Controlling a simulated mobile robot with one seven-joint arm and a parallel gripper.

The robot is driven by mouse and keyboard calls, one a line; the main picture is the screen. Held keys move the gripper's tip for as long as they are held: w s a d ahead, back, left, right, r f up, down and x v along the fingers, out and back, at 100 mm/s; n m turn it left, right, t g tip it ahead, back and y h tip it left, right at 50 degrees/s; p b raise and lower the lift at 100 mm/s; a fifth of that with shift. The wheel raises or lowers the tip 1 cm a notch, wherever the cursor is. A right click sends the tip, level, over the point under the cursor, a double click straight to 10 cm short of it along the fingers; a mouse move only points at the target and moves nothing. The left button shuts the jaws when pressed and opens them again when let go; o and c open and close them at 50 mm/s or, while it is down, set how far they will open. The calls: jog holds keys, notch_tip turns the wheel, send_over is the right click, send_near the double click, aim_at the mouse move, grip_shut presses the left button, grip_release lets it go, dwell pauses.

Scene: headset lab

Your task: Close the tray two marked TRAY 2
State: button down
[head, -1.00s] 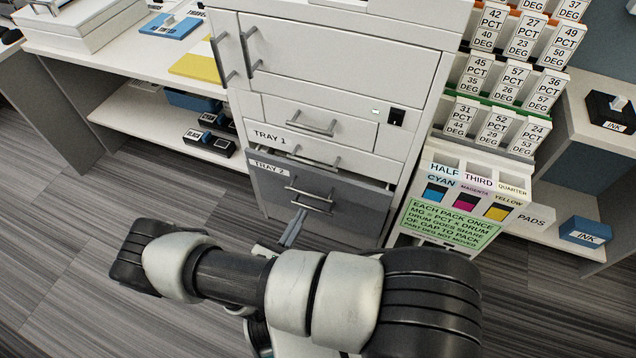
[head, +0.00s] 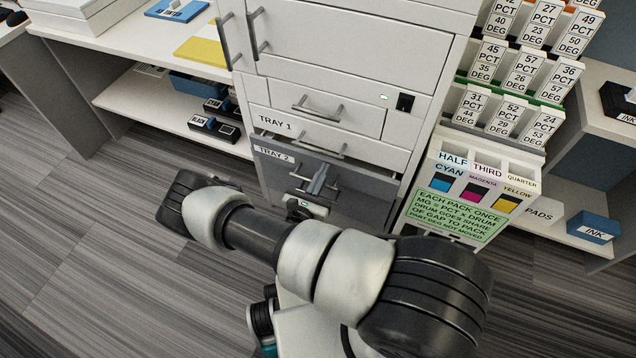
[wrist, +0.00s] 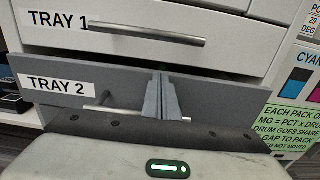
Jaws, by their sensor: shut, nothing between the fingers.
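The grey tray two (head: 362,188) is in the lower part of the white cabinet, with a TRAY 2 label at its left. It stands out a little, with a dark gap above its front. Its label and grey front also show in the wrist view (wrist: 222,90). Its bar handle (wrist: 125,111) runs across the front, partly hidden behind my fingers. My gripper (head: 320,178) is shut and empty, with its fingers together in front of the tray's handle; it also shows in the wrist view (wrist: 161,82). I cannot tell whether the fingertips touch the front.
Tray one (head: 290,128) sits above, with its own handle (wrist: 150,33). A rack with a green sign (head: 455,212) stands close on the right. A low shelf with black boxes (head: 212,128) is at the left. The floor in front is clear.

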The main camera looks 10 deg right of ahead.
jog(key=shift+w+d, duration=0.15)
jog(key=shift+w, duration=0.05)
